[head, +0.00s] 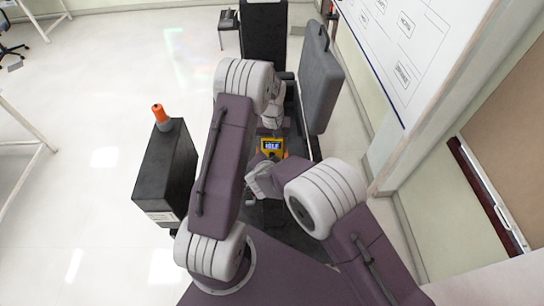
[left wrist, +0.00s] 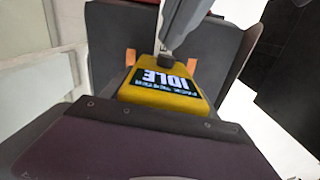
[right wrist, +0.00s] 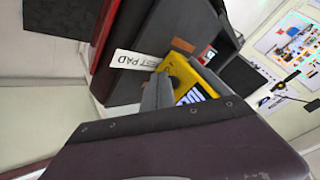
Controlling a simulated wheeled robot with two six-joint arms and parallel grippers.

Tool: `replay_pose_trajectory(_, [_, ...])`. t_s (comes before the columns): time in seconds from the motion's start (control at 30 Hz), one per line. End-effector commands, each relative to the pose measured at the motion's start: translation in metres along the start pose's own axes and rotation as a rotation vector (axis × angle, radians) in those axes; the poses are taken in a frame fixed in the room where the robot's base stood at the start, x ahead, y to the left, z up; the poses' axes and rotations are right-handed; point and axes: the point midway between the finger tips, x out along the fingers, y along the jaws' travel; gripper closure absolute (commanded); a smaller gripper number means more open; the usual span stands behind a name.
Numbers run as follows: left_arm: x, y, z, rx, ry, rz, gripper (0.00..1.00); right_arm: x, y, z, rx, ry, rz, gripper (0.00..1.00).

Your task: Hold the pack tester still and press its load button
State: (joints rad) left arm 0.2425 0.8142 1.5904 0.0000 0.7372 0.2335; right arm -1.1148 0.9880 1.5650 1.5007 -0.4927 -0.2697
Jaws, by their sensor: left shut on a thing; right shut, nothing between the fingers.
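The yellow pack tester (head: 271,146) sits in the middle of the rig, its lit screen facing up. In the left wrist view the tester (left wrist: 160,92) reads IDLE, upside down. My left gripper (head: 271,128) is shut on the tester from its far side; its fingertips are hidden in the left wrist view. My right gripper (left wrist: 172,40) comes in from the opposite side, shut and empty, its tip close to the tester's edge. I cannot tell whether it touches. The tester (right wrist: 188,82) also shows in the right wrist view, partly hidden behind a grey finger. The load button is not clearly visible.
A white label ending in PAD (right wrist: 134,60) lies beside the tester. A black box (head: 165,170) with an orange-topped object (head: 159,115) stands at left. A grey panel (head: 320,80) stands upright at right, near a whiteboard (head: 400,45). Open floor lies left.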

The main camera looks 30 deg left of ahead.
Motion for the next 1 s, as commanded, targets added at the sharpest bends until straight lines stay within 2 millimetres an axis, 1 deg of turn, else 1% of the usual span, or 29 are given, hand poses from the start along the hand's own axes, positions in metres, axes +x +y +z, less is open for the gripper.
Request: replay_pose_trajectory(1.0, [-0.0002,0.0,0.0002,0.0,-0.001,0.0,0.85,0.0078,-0.0054,-0.0062,0.002,0.001,0.001,1.0])
